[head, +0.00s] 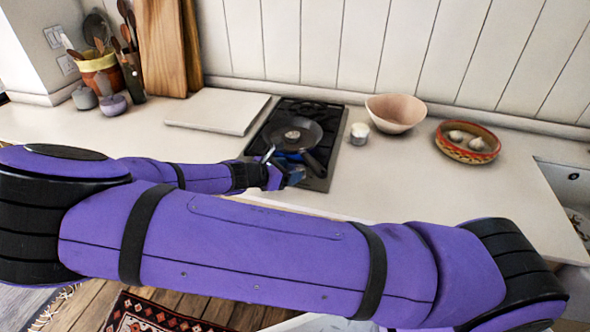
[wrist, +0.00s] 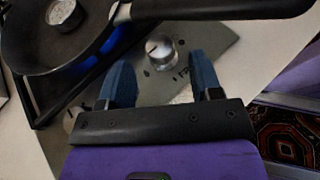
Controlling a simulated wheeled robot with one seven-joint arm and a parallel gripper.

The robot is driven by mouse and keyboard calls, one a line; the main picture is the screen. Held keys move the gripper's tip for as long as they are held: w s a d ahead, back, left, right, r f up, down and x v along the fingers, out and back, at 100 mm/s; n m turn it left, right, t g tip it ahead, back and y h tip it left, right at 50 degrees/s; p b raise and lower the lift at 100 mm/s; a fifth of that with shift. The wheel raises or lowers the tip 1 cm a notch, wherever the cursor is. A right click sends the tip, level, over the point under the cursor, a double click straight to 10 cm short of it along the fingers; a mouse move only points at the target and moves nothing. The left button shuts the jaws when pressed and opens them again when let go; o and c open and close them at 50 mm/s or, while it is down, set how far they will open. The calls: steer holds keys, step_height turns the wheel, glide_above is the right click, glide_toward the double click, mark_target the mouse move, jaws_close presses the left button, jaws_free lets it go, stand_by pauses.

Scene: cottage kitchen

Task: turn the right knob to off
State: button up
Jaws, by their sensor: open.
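The right knob (wrist: 160,52) is a silver dial with a dark pointer mark on the hob's metal front panel (wrist: 215,45). In the wrist view my gripper (wrist: 162,78) is open, its two blue fingers on either side of the knob and slightly short of it, with gaps between. I cannot tell whether they touch it. A second knob (wrist: 70,118) shows partly at the lower left, beside my gripper. In the head view my gripper (head: 285,175) is at the front of the hob (head: 325,172), and the knobs are hidden.
A black frying pan (head: 295,133) holding a small round item stands on the hob. Its handle (wrist: 215,9) passes just beyond the right knob. Blue flame (wrist: 92,72) glows under the pan.

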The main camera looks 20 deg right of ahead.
steer(key=shift+x, duration=1.4)
steer(key=c, duration=0.9)
steer(key=shift+w+m+g, duration=0.1)
steer(key=shift+m+g, duration=0.2)
steer(key=shift+g, duration=0.1)
steer(key=shift+w+m+g, duration=0.2)
steer(key=shift+m+g, duration=1.1)
steer(key=shift+g, duration=0.2)
steer(key=shift+w+m+g, duration=0.25)
steer(key=shift+m+g, duration=1.05)
steer(key=shift+g, duration=0.2)
steer(key=o, duration=0.9)
steer(key=shift+h, duration=0.3)
